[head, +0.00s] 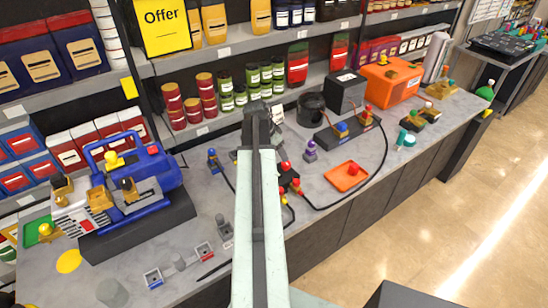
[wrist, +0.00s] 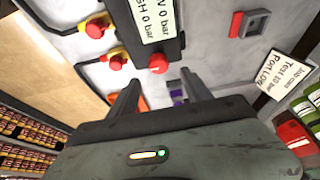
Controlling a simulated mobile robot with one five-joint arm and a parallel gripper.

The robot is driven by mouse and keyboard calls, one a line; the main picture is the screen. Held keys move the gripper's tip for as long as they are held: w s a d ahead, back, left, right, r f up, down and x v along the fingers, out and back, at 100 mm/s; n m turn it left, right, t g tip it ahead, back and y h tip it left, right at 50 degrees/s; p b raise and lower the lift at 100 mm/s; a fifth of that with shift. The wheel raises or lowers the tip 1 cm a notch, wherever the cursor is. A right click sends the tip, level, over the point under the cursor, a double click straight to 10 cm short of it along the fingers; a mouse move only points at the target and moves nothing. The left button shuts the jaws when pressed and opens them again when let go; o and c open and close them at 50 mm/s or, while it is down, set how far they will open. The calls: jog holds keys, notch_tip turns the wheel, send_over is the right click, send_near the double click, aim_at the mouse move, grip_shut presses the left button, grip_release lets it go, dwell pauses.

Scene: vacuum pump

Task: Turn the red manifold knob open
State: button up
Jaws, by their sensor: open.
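In the wrist view a dark manifold block with a white gauge label (wrist: 152,18) runs down from the top. A round red knob (wrist: 159,64) sits at its near end. Two more red knobs on yellow fittings (wrist: 97,28) (wrist: 118,62) stand along its left side. My gripper (wrist: 160,77) is open, its two dark fingers apart. The red end knob shows between and just beyond the fingertips, with nothing gripped; I cannot tell the depth gap. In the head view the manifold's red knob (head: 286,166) shows right beside my pale arm, which hides part of the manifold and my gripper.
A blue pump (head: 140,180) stands on the bench's left. An orange plate with a red piece (head: 345,177) lies right of the manifold. A black hose (head: 325,206) runs along the bench. Orange case (head: 390,82) and stocked shelves stand behind. The floor at right is clear.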

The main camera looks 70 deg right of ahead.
aim_at(286, 163)
jog(key=b+x, duration=0.6)
jog(key=x, duration=0.1)
jog(key=shift+s+a+f+b, duration=0.1)
jog(key=shift+b, duration=0.25)
jog(key=shift+s+d+f+b, duration=0.15)
jog(key=shift+d+f+b, duration=0.05)
jog(key=shift+f+b, duration=0.2)
jog(key=shift+r, duration=0.1)
jog(key=shift+s, duration=0.1)
grip_shut()
jog(key=shift+d+r, duration=0.1)
jog(key=shift+d, duration=0.1)
jog(key=shift+a, duration=0.15)
